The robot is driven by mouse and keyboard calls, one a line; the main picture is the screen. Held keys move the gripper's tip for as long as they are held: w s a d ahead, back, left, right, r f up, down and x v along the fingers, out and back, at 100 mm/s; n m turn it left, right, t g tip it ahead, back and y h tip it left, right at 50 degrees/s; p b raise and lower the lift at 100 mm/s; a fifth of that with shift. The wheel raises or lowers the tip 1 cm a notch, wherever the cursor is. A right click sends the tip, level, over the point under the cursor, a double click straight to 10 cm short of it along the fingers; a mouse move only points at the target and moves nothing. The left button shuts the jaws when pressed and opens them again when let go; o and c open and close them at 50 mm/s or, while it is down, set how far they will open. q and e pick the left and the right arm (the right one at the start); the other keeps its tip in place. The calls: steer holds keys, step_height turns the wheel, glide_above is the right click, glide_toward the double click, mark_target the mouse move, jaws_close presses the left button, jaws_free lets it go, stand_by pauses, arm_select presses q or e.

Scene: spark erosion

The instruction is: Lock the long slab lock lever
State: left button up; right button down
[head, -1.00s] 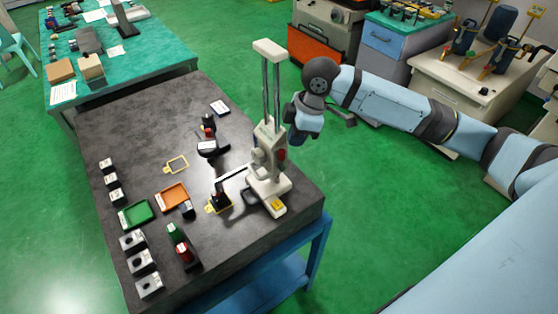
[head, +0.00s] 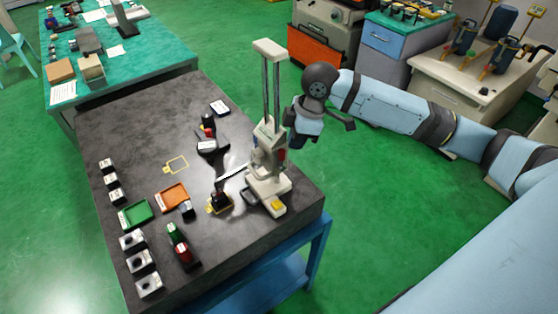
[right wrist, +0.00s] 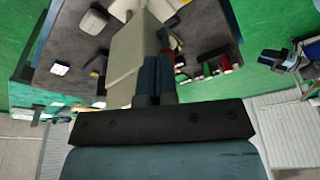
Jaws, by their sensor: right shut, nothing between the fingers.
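A cream height gauge (head: 267,190) with two upright columns stands on the dark slab near its right edge. A small dark red part (head: 283,155) shows on its right side; I cannot tell whether this is the lock lever. My right gripper (head: 293,144) is shut and empty, close to the right side of the gauge. In the right wrist view, its fingers (right wrist: 155,72) lie together against or just before a pale block of the gauge (right wrist: 133,60), with a bit of red beside them. Contact is unclear. My left gripper is not in view.
The dark slab (head: 150,115) carries a green tray (head: 134,214), an orange tray (head: 172,195), several grey blocks, and green and red pieces left of the gauge. A teal table (head: 150,60) stands behind. Green floor is free right of the slab.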

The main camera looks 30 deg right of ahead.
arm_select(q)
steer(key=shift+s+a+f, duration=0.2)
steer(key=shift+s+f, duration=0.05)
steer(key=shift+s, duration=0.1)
arm_select(e)
steer(key=shift+f, duration=0.55)
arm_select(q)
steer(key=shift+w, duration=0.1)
